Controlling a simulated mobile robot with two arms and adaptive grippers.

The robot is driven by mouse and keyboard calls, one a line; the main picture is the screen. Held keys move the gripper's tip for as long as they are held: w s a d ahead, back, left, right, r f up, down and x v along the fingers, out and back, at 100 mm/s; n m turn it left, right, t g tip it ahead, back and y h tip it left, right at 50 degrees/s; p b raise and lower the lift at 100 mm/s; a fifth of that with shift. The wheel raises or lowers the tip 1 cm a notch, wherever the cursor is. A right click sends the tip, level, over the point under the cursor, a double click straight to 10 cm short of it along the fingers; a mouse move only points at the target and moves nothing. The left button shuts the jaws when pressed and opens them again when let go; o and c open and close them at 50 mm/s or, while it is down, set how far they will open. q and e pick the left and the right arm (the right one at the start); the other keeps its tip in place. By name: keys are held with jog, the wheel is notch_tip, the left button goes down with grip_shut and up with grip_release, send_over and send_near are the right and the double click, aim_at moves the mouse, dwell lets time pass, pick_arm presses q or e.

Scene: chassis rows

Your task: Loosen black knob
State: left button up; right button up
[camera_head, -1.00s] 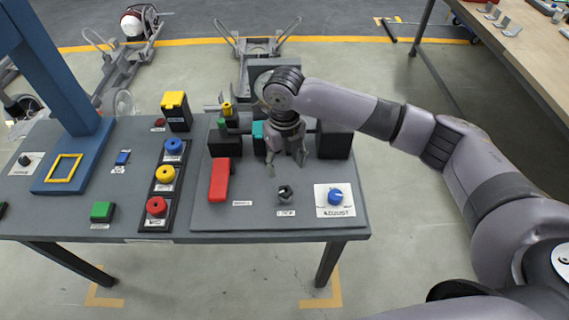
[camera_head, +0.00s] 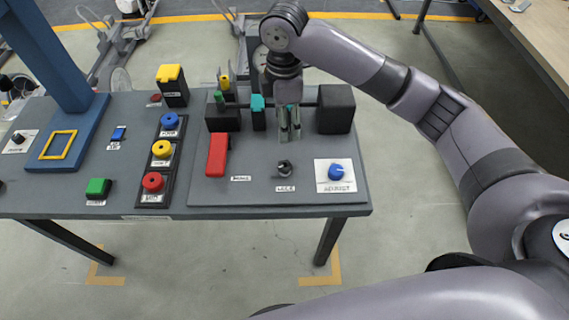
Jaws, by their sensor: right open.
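A small black knob (camera_head: 284,168) stands on the raised grey plate, above a small white label. Another black knob (camera_head: 18,138) sits on a white plate at the far left of the bench. My right gripper (camera_head: 290,136) points down over the plate, behind the nearer black knob and apart from it. It is open with nothing between its fingers. The fingers partly cover the bar between two black blocks. My left gripper is not in view.
A blue knob (camera_head: 336,172) on a white plate sits right of the nearer black knob. A red lever (camera_head: 217,154) lies to the left. A large black block (camera_head: 335,109) stands close right of my gripper. The plate's front strip is clear.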

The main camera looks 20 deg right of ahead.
jog(key=m+p, duration=0.1)
jog(key=p, duration=0.1)
send_near(285, 165)
notch_tip(285, 165, down, 10)
jog(key=shift+a+r, duration=0.1)
jog(key=shift+r, duration=0.15)
jog(key=c, duration=1.2)
jog(key=shift+o, duration=0.2)
jog(key=shift+r+n, duration=0.1)
jog(key=shift+n, duration=0.2)
